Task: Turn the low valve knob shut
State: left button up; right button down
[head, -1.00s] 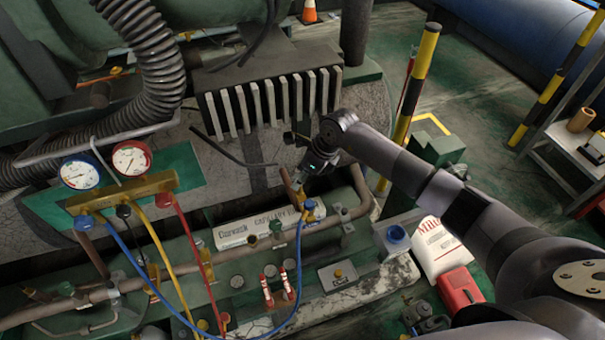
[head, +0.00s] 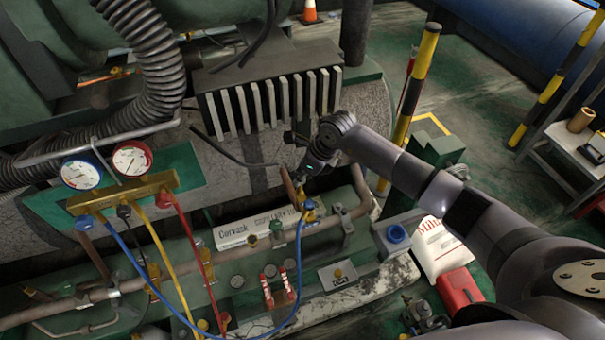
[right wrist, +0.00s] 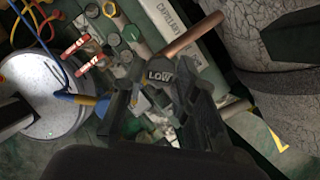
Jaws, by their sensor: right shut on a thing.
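The low valve knob (right wrist: 160,77) is dark with a pale "LOW" label on its face, seen in the right wrist view. My right gripper (right wrist: 160,92) has its dark fingers on either side of the knob and is shut on it. In the head view my right gripper (head: 304,188) is at the brass valve (head: 311,213) on the copper pipe, and the knob itself is hidden there. A blue hose (head: 299,250) hangs from this valve. My left gripper is not in view.
The gauge manifold (head: 122,193) with two dials and blue, yellow and red hoses stands at left. Red-and-white probes (head: 267,289) rise near the valve. A finned block (head: 270,100) stands behind.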

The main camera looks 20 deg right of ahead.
jog(key=m+t+h, duration=0.1)
jog(key=m, duration=0.3)
jog(key=shift+s+a+m, duration=0.1)
jog(key=shift+a+m, duration=0.05)
jog(key=shift+m, duration=0.25)
jog(key=shift+a+m+h+b, duration=0.15)
jog(key=shift+m+h+b, duration=0.25)
jog(key=shift+m+h, duration=0.9)
jog(key=shift+m+y, duration=0.3)
jog(key=shift+m, duration=0.3)
jog(key=c, duration=1.2)
grip_release()
jog(key=shift+c, duration=0.2)
jog(key=shift+r, duration=0.15)
jog(key=v, duration=1.2)
jog(key=shift+s, duration=0.2)
jog(key=shift+f, duration=0.2)
